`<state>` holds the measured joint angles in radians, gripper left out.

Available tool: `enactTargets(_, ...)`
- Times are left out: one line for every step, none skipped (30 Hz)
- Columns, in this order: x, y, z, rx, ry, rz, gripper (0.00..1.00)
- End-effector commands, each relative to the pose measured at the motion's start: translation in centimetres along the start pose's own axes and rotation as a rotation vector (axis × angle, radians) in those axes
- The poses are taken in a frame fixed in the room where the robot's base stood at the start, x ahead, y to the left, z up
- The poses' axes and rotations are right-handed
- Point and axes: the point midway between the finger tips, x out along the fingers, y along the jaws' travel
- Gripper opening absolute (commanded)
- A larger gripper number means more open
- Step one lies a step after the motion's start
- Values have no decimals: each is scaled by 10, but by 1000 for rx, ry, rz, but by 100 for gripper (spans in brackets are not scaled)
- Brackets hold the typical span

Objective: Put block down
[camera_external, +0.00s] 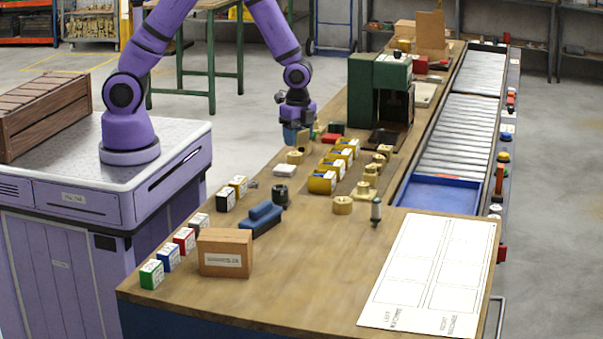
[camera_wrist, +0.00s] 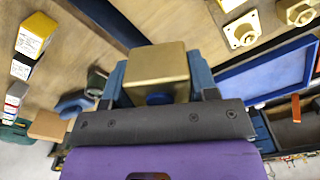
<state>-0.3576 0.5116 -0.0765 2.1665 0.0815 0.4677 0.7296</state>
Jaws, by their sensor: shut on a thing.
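My gripper (camera_external: 297,136) hangs over the wooden workbench (camera_external: 310,290), left of the green machine. In the wrist view my gripper (camera_wrist: 158,84) is shut on a brass block (camera_wrist: 157,66), with a blue-grey finger on each side of it. A dark round hole shows low on the block's near face. In the external view the block is mostly hidden by the fingers. I cannot tell how far the block is above the bench.
Yellow-brass blocks (camera_external: 322,182) stand in a row right of my gripper, near several brass fittings (camera_external: 342,205). A green machine (camera_external: 376,88) stands behind. Small labelled boxes (camera_external: 185,240), a cardboard box (camera_external: 225,252) and a blue tool (camera_external: 262,220) lie nearer. The marked white sheet (camera_external: 430,270) is empty.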

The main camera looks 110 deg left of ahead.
Motion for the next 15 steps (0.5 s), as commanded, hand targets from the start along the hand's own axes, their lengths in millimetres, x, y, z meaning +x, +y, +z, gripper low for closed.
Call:
enactTargets(0,11,-21,66,1,-1,8)
enactTargets(0,17,-31,102,1,0,8)
enactTargets(0,25,-45,150,1,0,8)
enactTargets(0,31,-55,185,1,0,8)
enactTargets(0,38,-65,223,1,-1,8)
enactTargets(0,47,-78,270,1,0,8)
enactTargets(0,54,-87,306,0,0,8)
enactTargets(0,62,-97,343,1,-1,8)
enactTargets(0,73,-110,391,1,-1,8)
enactTargets(0,81,-119,427,1,-1,8)
enactTargets(0,90,-128,462,1,-1,8)
enactTargets(0,102,-140,510,0,0,8)
enactTargets(0,112,-148,546,1,0,8)
enactTargets(0,121,-157,581,1,-1,8)
enactTargets(0,134,-168,629,1,-1,8)
